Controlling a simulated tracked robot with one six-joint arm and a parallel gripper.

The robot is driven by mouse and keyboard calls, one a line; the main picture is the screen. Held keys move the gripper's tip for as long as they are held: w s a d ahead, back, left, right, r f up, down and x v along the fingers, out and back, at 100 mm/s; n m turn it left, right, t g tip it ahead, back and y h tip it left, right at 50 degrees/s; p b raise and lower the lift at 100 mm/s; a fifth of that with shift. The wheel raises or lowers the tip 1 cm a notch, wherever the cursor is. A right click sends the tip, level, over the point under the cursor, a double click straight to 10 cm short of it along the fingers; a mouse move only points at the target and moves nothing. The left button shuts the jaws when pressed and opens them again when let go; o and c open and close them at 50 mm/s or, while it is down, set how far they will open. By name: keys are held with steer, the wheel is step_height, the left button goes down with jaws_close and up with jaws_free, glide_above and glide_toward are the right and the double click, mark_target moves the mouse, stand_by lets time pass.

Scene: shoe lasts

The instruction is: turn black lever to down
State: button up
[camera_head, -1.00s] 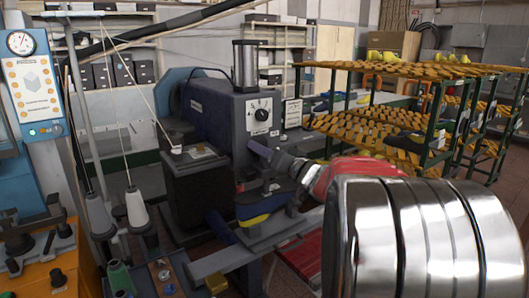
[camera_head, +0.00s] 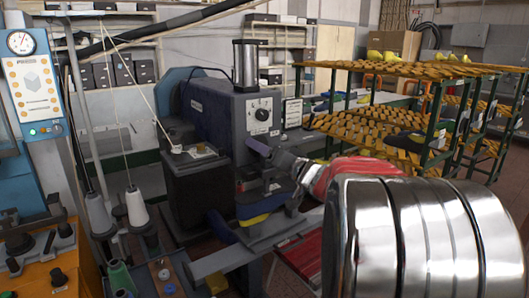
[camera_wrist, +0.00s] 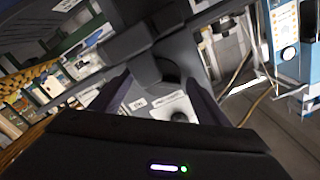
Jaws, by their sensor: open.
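My gripper (camera_head: 257,166) is open, in front of the machine and below the dial in the picture, apart from the knob as far as I can tell. In the wrist view my two dark fingers (camera_wrist: 158,80) stand apart with nothing held.
A black box (camera_head: 195,195) stands left of my gripper. Thread cones (camera_head: 136,208) and an orange bench machine (camera_head: 45,262) are at the lower left. A grey metal plate (camera_head: 225,262) lies below my gripper.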

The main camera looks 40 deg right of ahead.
steer(key=shift+s, duration=0.1)
steer(key=s, duration=1.3)
steer(key=shift+s, duration=0.3)
steer(key=s+a+f+n+g, duration=0.2)
steer(key=s+a+f+g, duration=0.2)
steer(key=a, duration=0.6)
steer(key=s+a+f+n+g, duration=0.2)
steer(key=s+a+f+g, duration=0.2)
steer(key=a, duration=0.5)
steer(key=s+a+f+n+g, duration=0.3)
steer(key=s+a+f+g, duration=0.1)
steer(key=s+a+f, duration=0.4)
steer(key=a, duration=0.2)
steer(key=shift+a+f, duration=0.35)
steer(key=shift+f, duration=0.05)
